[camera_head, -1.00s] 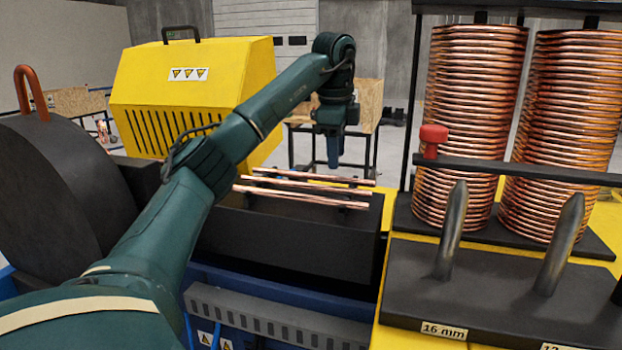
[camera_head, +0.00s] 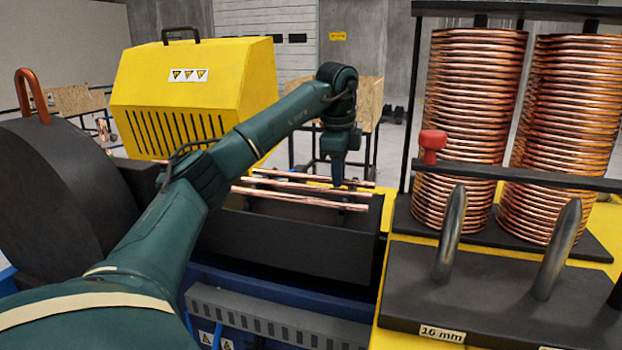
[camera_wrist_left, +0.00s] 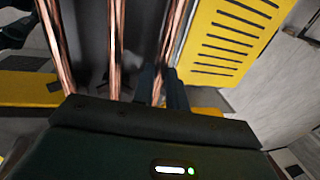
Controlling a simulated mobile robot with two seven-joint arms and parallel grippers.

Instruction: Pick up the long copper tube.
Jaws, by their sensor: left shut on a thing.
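Three copper tubes lie side by side across the open black trough (camera_head: 290,245): a far tube (camera_head: 290,174), a middle tube (camera_head: 285,184) and a near tube (camera_head: 300,199). My left gripper (camera_head: 338,182) points down at the far tube, right of its middle, and is shut on it. In the left wrist view the fingers (camera_wrist_left: 163,90) close around the lower part of the rightmost tube (camera_wrist_left: 174,40). The other two tubes (camera_wrist_left: 114,45) stand clear to its left. The tube still appears level with its neighbours. My right gripper is not in view.
A yellow machine housing (camera_head: 195,95) stands behind and left of the trough. Two copper coils (camera_head: 470,125) stand at the right behind a black bar with a red knob (camera_head: 430,145).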

